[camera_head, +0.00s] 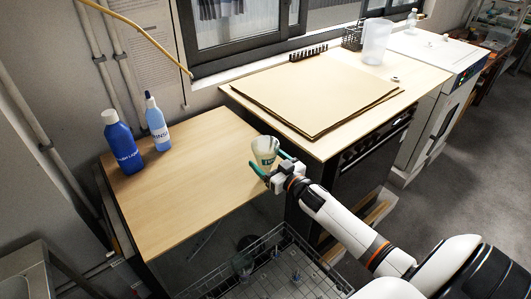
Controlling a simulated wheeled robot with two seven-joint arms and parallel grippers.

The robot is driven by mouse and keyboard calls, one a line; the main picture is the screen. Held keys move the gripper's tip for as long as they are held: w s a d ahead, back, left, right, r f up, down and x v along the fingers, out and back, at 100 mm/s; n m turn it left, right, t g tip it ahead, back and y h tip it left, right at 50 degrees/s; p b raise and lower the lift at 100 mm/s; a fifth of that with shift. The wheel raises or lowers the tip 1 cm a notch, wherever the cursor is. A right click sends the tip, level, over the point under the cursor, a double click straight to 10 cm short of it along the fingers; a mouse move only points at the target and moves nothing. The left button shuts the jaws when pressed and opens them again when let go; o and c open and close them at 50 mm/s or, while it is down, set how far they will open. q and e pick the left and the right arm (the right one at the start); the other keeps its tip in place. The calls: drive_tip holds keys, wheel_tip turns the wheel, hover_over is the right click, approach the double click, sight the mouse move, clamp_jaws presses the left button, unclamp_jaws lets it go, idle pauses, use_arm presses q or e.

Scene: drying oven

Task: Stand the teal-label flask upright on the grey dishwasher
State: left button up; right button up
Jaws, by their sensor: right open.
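The flask (265,149) is pale and clear with a teal label. It shows at the right edge of the lower wooden worktop, near the corner of the higher counter. My right gripper (272,170) reaches in from the lower right. Its green fingers are open, one on either side of the flask's lower part. I cannot tell whether they touch it, or whether the flask rests on the worktop or hangs over its edge. My left gripper is out of view. No surface shows clearly as the grey dishwasher.
A blue bottle (122,143) and a light-blue bottle (156,122) stand at the worktop's back left. Brown sheets (315,90) cover much of the higher counter. A wire rack (215,283) with some glassware lies below. The lower worktop's (195,200) front is clear.

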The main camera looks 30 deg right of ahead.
sight(262, 140)
drive_tip(key=w, duration=0.3)
drive_tip(key=shift+w+a, duration=0.15)
drive_tip(key=shift+w, duration=0.15)
drive_tip(key=shift+s, duration=0.1)
drive_tip(key=shift+c, duration=1.6)
drive_tip(key=c, duration=0.9)
wheel_tip(262, 140, up, 10)
drive_tip(key=shift+r, duration=0.1)
drive_tip(key=shift+r+p, duration=0.8)
drive_tip(key=shift+p, duration=0.25)
